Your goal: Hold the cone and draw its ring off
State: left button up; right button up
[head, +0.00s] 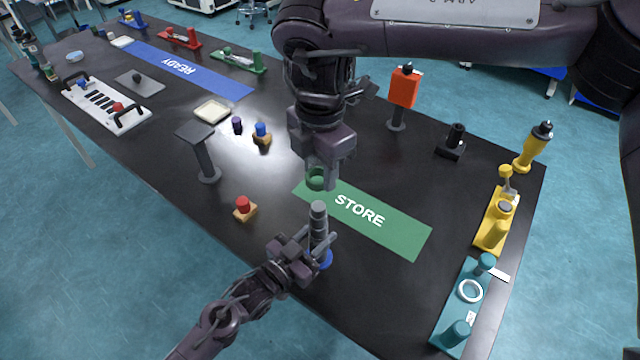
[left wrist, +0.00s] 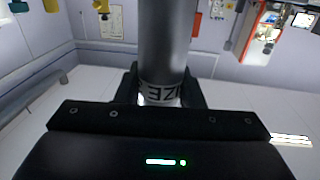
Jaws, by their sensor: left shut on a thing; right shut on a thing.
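The grey stepped cone (head: 318,222) stands upright on a blue base (head: 323,259) near the table's front edge. My left gripper (head: 322,242) is shut around the cone's lower part. In the left wrist view the cone (left wrist: 165,35) is a grey cylinder between the fingers (left wrist: 160,92), with dark lettering low on it. The green ring (head: 316,178) is between the fingers of my right gripper (head: 318,182), which points down and is shut on it. The ring appears just above the cone's top, with a small gap in the picture. The fingers partly hide the ring.
A green STORE mat (head: 405,236) lies just right of the cone. A red-topped block (head: 244,207) and a grey stand (head: 208,175) are to the left. Yellow (head: 490,228) and teal (head: 450,320) fixtures line the right edge. The black table between is clear.

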notch_tip(320, 180, up, 6)
dwell(0.8)
pick_arm(q)
jog(key=o, duration=1.1)
jog(key=shift+o, duration=0.2)
jog(key=v, duration=1.2)
